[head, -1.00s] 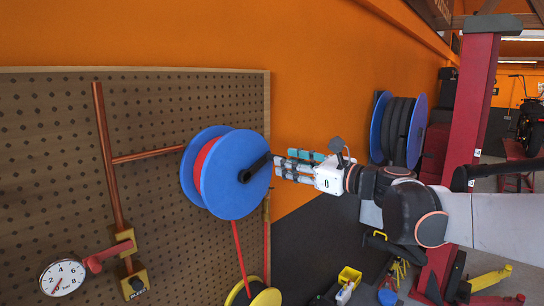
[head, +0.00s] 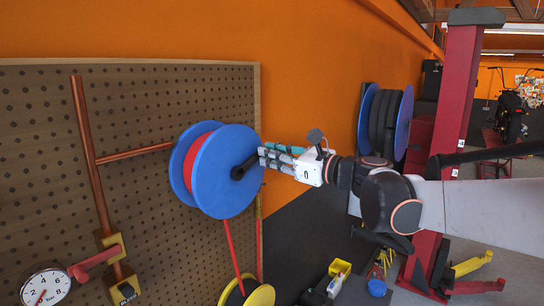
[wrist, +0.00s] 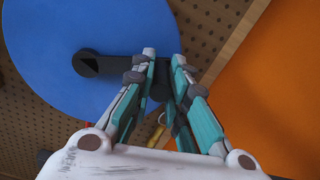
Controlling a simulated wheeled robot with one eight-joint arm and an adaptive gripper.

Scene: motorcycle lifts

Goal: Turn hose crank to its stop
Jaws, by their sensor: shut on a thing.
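The hose crank is a black arm (head: 245,168) on the face of the blue hose reel (head: 222,188). In the head view it slants up and right from the reel's hub. In the wrist view the crank arm (wrist: 108,66) runs right from its hub end to between my fingers. My gripper (head: 262,155) reaches in from the right. Its teal-and-grey fingers (wrist: 166,75) are shut on the crank's outer end, at the handle. The fingers hide most of the handle. Red hose (head: 198,163) is wound behind the reel's front disc.
The reel hangs on a pegboard (head: 140,100) with copper pipe (head: 92,165), a red-handled valve (head: 95,262) and a pressure gauge (head: 45,288). A second blue reel (head: 385,122) is on the orange wall behind my arm. A red lift post (head: 462,80) stands at right.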

